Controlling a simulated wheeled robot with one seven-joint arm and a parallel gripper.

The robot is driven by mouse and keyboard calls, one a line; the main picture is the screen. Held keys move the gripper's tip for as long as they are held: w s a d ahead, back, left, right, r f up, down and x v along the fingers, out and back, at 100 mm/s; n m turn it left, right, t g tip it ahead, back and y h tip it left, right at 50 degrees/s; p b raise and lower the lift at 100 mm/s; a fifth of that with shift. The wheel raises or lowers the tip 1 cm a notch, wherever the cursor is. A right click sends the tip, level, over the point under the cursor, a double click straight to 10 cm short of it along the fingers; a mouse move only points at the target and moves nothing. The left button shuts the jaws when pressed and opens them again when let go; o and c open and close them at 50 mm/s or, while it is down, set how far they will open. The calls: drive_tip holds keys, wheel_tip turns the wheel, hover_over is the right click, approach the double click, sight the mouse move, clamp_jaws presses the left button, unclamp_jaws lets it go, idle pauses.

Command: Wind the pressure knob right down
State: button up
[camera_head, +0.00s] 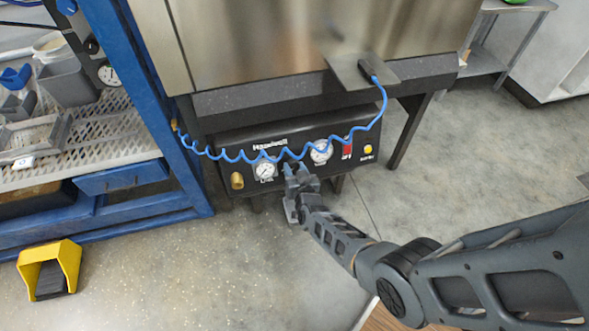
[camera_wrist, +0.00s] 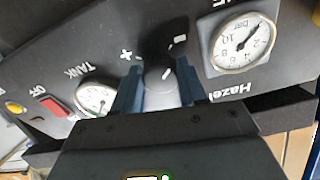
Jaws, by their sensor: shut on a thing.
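The pressure knob (camera_wrist: 158,72) is dark and round, with a short white line on its face. It sits on the black control panel (camera_wrist: 50,75) between a plus mark and a minus mark. My gripper (camera_wrist: 159,90) is shut on the knob, one blue-grey finger on each side. In the head view my gripper (camera_head: 297,172) reaches the panel front (camera_head: 222,146) between two gauges and hides the knob. The line gauge (camera_wrist: 242,44) reads in bar and appears rotated in the wrist view. The tank gauge (camera_wrist: 95,97) is on the knob's other side.
A coiled blue hose (camera_head: 224,155) hangs across the panel above my gripper. A red switch (camera_head: 347,149) and yellow button (camera_head: 368,149) are at right, a brass fitting (camera_head: 237,181) at left. A blue rack (camera_head: 172,130) stands left; a yellow pedal (camera_head: 50,268) is on the floor.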

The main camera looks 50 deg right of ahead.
drive_tip(key=shift+f+n, duration=0.1)
drive_tip(key=shift+n, duration=0.4)
drive_tip(key=o, duration=1.1)
drive_tip(key=shift+c, duration=0.2)
drive_tip(key=p+v, duration=0.4)
drive_tip(key=v, duration=0.4)
drive_tip(key=shift+p, duration=0.3)
drive_tip(key=shift+d, duration=0.1)
